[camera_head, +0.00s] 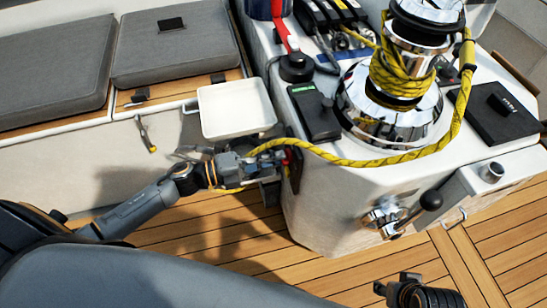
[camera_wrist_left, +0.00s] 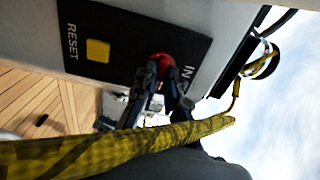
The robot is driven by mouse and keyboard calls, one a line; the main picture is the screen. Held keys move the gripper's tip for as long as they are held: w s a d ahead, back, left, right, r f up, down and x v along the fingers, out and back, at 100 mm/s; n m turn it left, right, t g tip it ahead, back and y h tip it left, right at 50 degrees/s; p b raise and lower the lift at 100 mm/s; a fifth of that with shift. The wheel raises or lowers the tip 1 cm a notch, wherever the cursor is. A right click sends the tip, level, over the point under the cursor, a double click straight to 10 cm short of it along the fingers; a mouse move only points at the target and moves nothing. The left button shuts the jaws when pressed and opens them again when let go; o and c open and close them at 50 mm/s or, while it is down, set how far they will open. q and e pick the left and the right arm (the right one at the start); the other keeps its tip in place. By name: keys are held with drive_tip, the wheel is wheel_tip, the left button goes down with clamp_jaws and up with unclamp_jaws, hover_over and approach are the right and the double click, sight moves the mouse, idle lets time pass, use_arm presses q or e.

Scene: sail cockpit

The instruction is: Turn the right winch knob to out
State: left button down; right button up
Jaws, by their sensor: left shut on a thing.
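The winch control panel is a black plate (camera_wrist_left: 115,28) on the side of the white console, with the words RESET and IN and a yellow button (camera_wrist_left: 97,50). The red knob (camera_wrist_left: 165,59) sits beside the IN label. My left gripper (camera_head: 280,163) is at the console's left side, and its fingers are shut on the red knob; it also shows in the left wrist view (camera_wrist_left: 160,85). The fingers hide most of the knob, so its setting is unclear. My right gripper (camera_head: 395,288) is partly in view at the bottom, and its jaws are unclear.
A yellow rope (camera_head: 375,161) runs from the chrome winch (camera_head: 388,110) across the console to my left gripper. In the left wrist view it crosses close to the camera. A white tray (camera_head: 236,108) stands just above the gripper. Wooden deck is free below.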

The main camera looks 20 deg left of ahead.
use_arm(q)
drive_tip(key=c, duration=1.4)
unclamp_jaws()
drive_tip(key=v, duration=1.2)
